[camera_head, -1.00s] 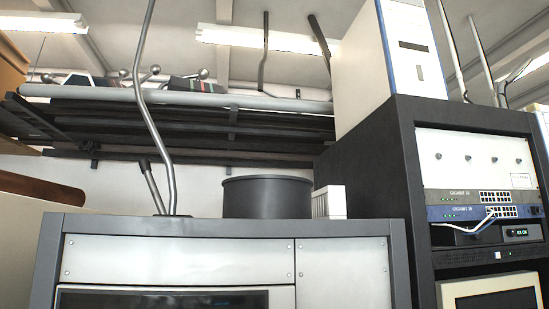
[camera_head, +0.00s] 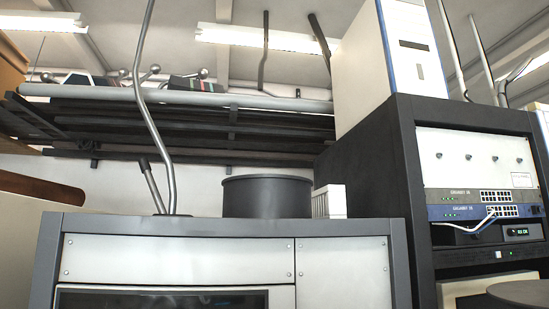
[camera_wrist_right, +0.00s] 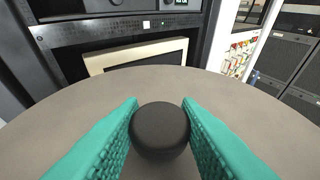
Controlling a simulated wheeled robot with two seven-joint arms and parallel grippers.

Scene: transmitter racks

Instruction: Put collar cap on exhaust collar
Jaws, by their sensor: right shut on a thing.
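The exhaust collar (camera_head: 267,198) is a dark grey round cylinder standing on top of the grey cabinet in the middle of the head view. The collar cap is a wide, flat grey disc (camera_wrist_right: 230,100) with a dark round knob (camera_wrist_right: 160,130) at its middle. My right gripper (camera_wrist_right: 160,122) has its teal fingers shut on the knob in the right wrist view. The cap's edge also shows at the bottom right of the head view (camera_head: 519,292), in front of the right rack and apart from the collar. My left gripper is not in view.
The grey cabinet (camera_head: 180,257) has a bent metal pipe and a lever at its top left. A small white finned block (camera_head: 331,201) stands right of the collar. A tall dark rack (camera_head: 365,170) with network units rises at the right. A long horizontal pipe (camera_head: 180,95) runs behind.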

